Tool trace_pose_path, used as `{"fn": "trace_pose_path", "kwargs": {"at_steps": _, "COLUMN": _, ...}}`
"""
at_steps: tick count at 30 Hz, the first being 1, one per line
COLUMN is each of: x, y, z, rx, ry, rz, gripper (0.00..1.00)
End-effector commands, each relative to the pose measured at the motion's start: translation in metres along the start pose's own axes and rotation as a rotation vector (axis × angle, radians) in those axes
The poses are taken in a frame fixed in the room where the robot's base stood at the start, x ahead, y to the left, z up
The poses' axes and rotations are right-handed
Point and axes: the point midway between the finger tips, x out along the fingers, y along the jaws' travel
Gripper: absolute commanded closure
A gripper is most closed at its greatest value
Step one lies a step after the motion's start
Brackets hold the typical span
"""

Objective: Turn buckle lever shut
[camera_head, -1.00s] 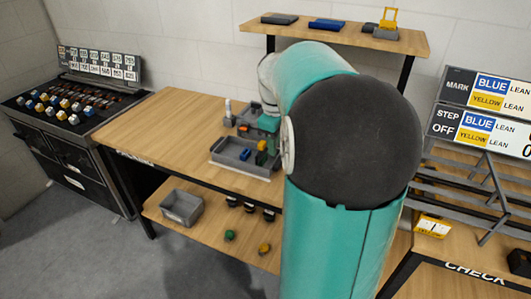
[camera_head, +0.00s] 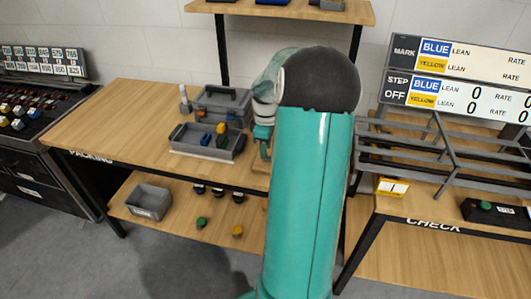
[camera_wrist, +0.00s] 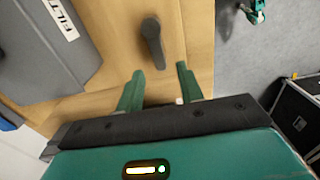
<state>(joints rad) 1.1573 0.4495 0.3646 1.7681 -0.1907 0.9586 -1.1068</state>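A dark grey lever (camera_wrist: 152,42) with a rounded end shows against the wooden tabletop in the wrist view. My gripper (camera_wrist: 160,72) is open, its two green fingers apart and nothing between them. The lever lies just beyond the fingertips, apart from them. In the head view my gripper (camera_head: 264,150) hangs at the right side of a grey open case (camera_head: 188,153); its fingers are too small to make out there. The lever cannot be made out in the head view. A grey panel lettered "FILT" (camera_wrist: 50,45) lies left of the lever in the wrist view.
The case holds small blue, yellow and green pieces, with a grey lidded box (camera_head: 222,100) behind it. The packing table (camera_head: 115,115) is clear to the left. A grey bin (camera_head: 148,202) stands on the lower shelf. A check bench with a rack (camera_head: 440,160) stands at right.

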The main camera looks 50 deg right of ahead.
Motion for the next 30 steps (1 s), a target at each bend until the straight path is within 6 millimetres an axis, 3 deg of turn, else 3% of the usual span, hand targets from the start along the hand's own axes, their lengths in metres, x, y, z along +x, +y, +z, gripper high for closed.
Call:
{"fn": "trace_pose_path", "kwargs": {"at_steps": 6, "x": 0.026, "y": 0.0, "z": 0.0, "rx": 0.001, "ry": 0.0, "rz": -0.001, "gripper": 0.63}}
{"fn": "trace_pose_path", "kwargs": {"at_steps": 16, "x": 0.03, "y": 0.0, "z": 0.0, "rx": 0.001, "ry": 0.0, "rz": 0.0, "gripper": 0.63}}
{"fn": "trace_pose_path", "kwargs": {"at_steps": 22, "x": 0.029, "y": 0.0, "z": 0.0, "rx": 0.001, "ry": 0.0, "rz": 0.0, "gripper": 1.0}}
{"fn": "trace_pose_path", "kwargs": {"at_steps": 30, "x": 0.029, "y": 0.0, "z": 0.0, "rx": 0.013, "ry": 0.0, "rz": 0.0, "gripper": 1.0}}
